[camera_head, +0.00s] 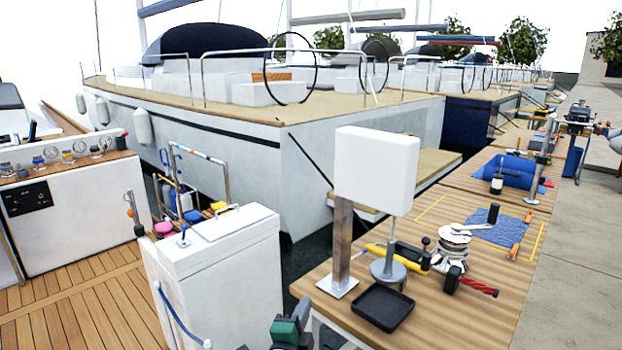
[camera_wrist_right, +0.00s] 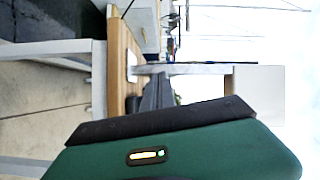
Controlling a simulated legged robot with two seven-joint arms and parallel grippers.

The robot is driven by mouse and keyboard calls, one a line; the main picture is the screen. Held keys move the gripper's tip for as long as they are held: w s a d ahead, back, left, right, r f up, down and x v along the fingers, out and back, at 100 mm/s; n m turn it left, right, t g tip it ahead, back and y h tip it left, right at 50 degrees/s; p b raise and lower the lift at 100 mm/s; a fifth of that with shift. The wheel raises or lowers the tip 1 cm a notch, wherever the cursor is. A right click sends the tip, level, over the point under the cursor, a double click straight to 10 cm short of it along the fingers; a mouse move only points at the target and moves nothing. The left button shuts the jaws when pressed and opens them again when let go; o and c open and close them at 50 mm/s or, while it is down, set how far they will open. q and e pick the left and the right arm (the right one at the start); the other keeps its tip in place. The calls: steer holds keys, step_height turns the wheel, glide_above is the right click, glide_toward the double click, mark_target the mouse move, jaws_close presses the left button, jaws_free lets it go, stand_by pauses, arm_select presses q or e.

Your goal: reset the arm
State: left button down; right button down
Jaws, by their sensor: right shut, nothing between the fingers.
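My right gripper (camera_head: 302,314) shows at the bottom edge of the head view, as a dark and green shape with grey fingers, in front of the near end of the wooden worktable (camera_head: 480,310). In the right wrist view, its dark fingers (camera_wrist_right: 155,95) are shut together with nothing between them, beyond the green and black housing of my arm. My left gripper is not in view.
A white panel on a metal post (camera_head: 341,240) stands near a black tray (camera_head: 382,307), a winch (camera_head: 452,248) and a yellow-handled tool (camera_head: 398,257). A white cabinet (camera_head: 215,265) stands left of the worktable. Teak deck (camera_head: 80,310) lies open at lower left.

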steer(key=s+d+f+n+g+y, duration=0.2)
steer(key=s+d+f+n+g, duration=0.4)
steer(key=s, duration=0.4)
steer(key=s+d+f+n+g+y, duration=0.1)
steer(key=s+d+f+n+g, duration=0.2)
steer(key=s+d+f+n, duration=0.45)
steer(key=s+d+f+n+g+y, duration=0.25)
steer(key=s+d+n+g, duration=0.35)
steer(key=s, duration=0.7)
steer(key=w+p+v, duration=0.1)
steer(key=p+v, duration=0.8)
steer(key=p, duration=0.1)
steer(key=w+p+v, duration=0.2)
steer(key=p+v, duration=0.8)
steer(key=shift+r+m+h, duration=0.35)
steer(key=shift+m+h, duration=0.1)
steer(key=shift+s, duration=0.1)
